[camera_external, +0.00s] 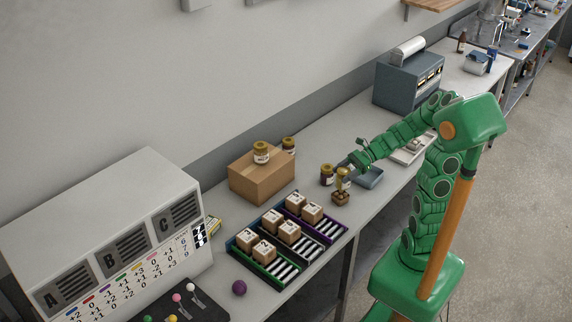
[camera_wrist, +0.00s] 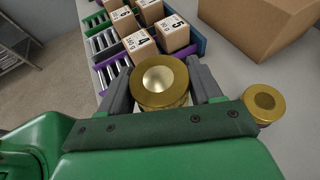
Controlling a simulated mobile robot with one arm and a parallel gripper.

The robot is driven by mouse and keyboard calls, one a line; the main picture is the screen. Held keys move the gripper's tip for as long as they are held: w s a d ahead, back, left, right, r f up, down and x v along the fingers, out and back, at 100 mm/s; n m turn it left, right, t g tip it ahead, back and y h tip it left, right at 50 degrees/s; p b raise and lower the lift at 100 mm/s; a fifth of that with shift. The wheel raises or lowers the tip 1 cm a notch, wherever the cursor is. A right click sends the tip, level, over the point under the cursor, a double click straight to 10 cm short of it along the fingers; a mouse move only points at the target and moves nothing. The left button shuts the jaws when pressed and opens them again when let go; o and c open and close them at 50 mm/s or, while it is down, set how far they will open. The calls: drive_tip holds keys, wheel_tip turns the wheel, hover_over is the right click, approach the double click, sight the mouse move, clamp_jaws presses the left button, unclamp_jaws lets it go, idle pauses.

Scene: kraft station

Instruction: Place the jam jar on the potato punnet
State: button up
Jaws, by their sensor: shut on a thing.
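My gripper (camera_wrist: 163,88) is shut on a gold-lidded jar (camera_wrist: 165,77). In the external view the held jar (camera_external: 343,181) looks pale yellowish with a light label, and it is upright. The potato punnet (camera_external: 341,199), a small brown box of round brown things, is directly below it on the bench. I cannot tell whether the jar touches the punnet. In the wrist view the jar and gripper hide the punnet. A second, darker jar (camera_external: 326,175) stands just left of the held one; its gold lid (camera_wrist: 265,101) shows beside my gripper in the wrist view.
A cardboard box (camera_external: 262,181) stands to the left with a jar (camera_external: 261,153) on top; another jar (camera_external: 289,146) shows by its back edge. Roller trays (camera_external: 320,232) with numbered cartons lie in front. A blue-grey tray (camera_external: 369,178) is to the right.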

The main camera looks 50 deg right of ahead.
sight(336, 184)
drive_tip(key=shift+w+f, duration=0.25)
drive_tip(key=shift+f, duration=1.55)
drive_tip(key=shift+f, duration=0.1)
drive_tip(key=o, duration=1.3)
drive_tip(key=shift+o, duration=0.2)
